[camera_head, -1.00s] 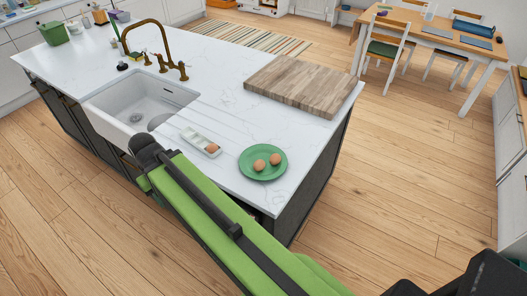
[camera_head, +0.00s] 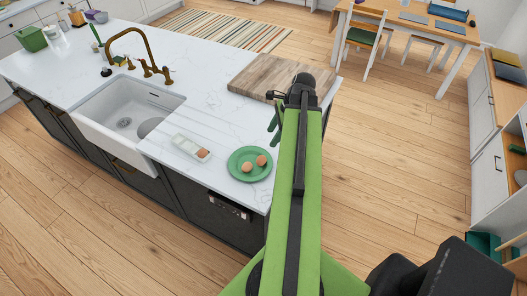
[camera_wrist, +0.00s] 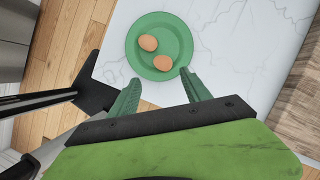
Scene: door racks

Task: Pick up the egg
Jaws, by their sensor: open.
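Two brown eggs lie on a green plate (camera_head: 238,171) near the island's front right corner. One egg (camera_head: 247,167) is on the left of the plate and the other egg (camera_head: 261,160) on the right. A third egg (camera_head: 203,153) sits at the end of a white egg tray to the left. In the wrist view the plate (camera_wrist: 159,25) holds one egg (camera_wrist: 148,43) and a lower egg (camera_wrist: 162,63). My gripper (camera_wrist: 158,80) is open and empty, its green fingertips by the plate's near edge in that picture. In the head view my arm partly hides the gripper (camera_head: 275,125).
The white egg tray (camera_head: 186,144) stands between the plate and the sink (camera_head: 130,105). A wooden cutting board (camera_head: 262,77) lies behind the plate. Bare white countertop (camera_head: 215,118) surrounds the plate. A brass faucet (camera_head: 150,45) rises behind the sink.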

